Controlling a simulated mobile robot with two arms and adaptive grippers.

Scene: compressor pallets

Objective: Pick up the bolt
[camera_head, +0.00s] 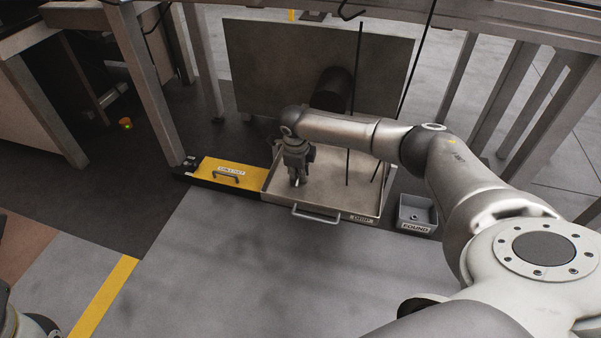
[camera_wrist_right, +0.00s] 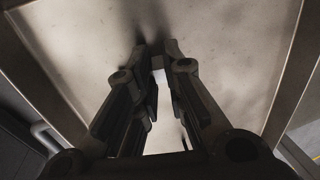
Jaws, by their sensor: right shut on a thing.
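My right gripper (camera_head: 296,182) reaches down into the left part of a shallow metal tray (camera_head: 337,213), fingers pointing down close to the tray floor. In the right wrist view, the right gripper (camera_wrist_right: 161,62) has its dark fingertips close together over the tray floor (camera_wrist_right: 90,45). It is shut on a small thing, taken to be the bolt. My left gripper is not in view.
A yellow lidded box (camera_head: 215,170) with a handle adjoins the tray on the left. A small grey bin labelled "FOUND" (camera_head: 416,227) stands to the right. Thin dark rods rise by the tray. A large panel (camera_head: 265,70) stands behind. Floor in front is clear.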

